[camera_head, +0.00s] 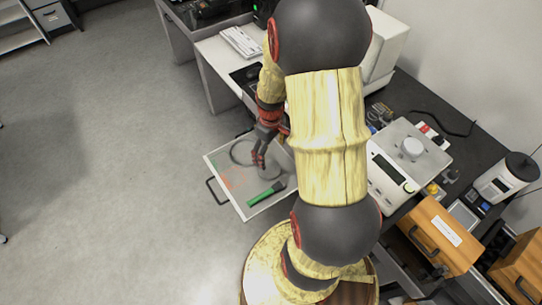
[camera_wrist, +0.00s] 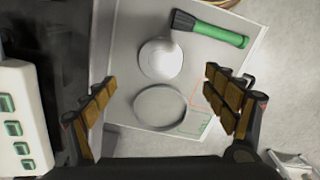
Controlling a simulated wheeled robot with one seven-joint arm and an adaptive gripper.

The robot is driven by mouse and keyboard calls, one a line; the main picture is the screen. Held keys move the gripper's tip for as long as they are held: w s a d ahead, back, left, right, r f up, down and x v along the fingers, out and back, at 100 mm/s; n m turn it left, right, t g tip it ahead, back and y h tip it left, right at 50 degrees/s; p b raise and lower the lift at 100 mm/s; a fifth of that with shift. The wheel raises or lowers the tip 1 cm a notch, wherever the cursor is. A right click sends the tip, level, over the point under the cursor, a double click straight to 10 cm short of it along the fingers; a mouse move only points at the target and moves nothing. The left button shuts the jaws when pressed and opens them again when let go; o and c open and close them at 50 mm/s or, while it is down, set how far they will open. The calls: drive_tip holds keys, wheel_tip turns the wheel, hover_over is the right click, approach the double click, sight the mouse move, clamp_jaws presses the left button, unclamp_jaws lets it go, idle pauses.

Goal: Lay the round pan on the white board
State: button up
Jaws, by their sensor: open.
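A pale board (camera_wrist: 125,100) with red and green line marks lies below my gripper in the wrist view. It also shows in the head view (camera_head: 220,158), left of my arm. A flat grey round pan (camera_wrist: 160,106) with a thin rim lies on it, near the marks. A white round dish (camera_wrist: 160,60) sits right beside the pan, towards the green torch. My gripper (camera_wrist: 162,103) is open and empty, with one finger on each side of the pan in the picture. In the head view, my gripper (camera_head: 258,161) partly covers the round things.
A green torch (camera_wrist: 210,28) lies on the board. A dark handle (camera_head: 216,191) is at the board's left edge. A white weighing scale (camera_head: 388,178) stands on the dark table to the right, with wooden drawers (camera_head: 437,235) nearby. The floor at left is clear.

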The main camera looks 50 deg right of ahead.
drive_tip(key=w+a+r+t, duration=0.1)
drive_tip(key=a+r, duration=0.5)
drive_tip(key=r, duration=0.3)
drive_tip(key=w+a+r+t, duration=0.1)
drive_tip(key=a+r, duration=0.4)
drive_tip(key=r, duration=0.3)
drive_tip(key=s+a+r+t, duration=0.3)
drive_tip(key=s+a+r, duration=0.5)
drive_tip(key=a+r, duration=0.4)
drive_tip(key=shift+s+a+r+m+t, duration=0.2)
drive_tip(key=shift+s+a+m+t, duration=0.1)
drive_tip(key=shift+s+a+m, duration=0.15)
drive_tip(key=shift+c, duration=0.5)
